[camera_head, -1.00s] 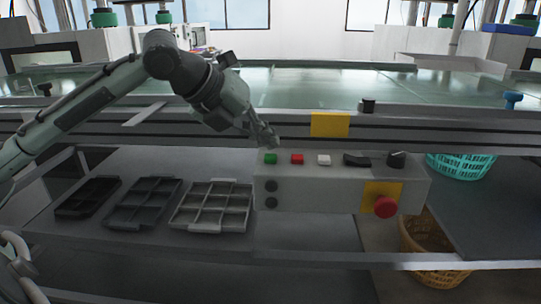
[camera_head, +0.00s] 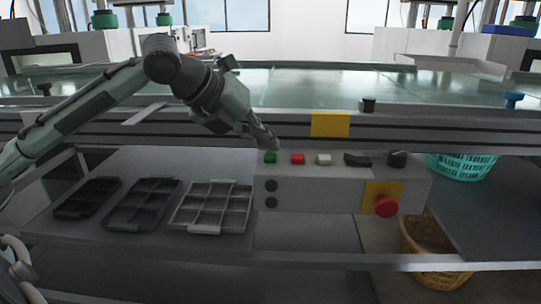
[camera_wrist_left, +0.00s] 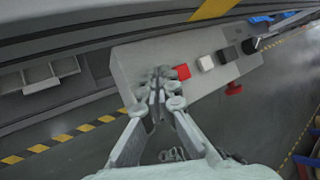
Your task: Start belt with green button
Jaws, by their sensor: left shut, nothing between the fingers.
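The green button (camera_head: 270,157) is at the left end of the button row on top of the grey control box (camera_head: 320,192). My left gripper (camera_head: 273,143) is shut and empty, its fingertips pointing down just above the green button in the head view. I cannot tell whether they touch it. In the left wrist view the shut fingertips (camera_wrist_left: 160,76) cover the place left of the red button (camera_wrist_left: 182,72), and the green button is hidden there.
To the right of the green button are the red button (camera_head: 297,159), a white button (camera_head: 323,160), a black switch (camera_head: 357,160), a knob (camera_head: 397,159) and a red emergency stop (camera_head: 386,206). The conveyor belt (camera_head: 320,88) runs behind. Compartment trays (camera_head: 212,206) lie left of the box.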

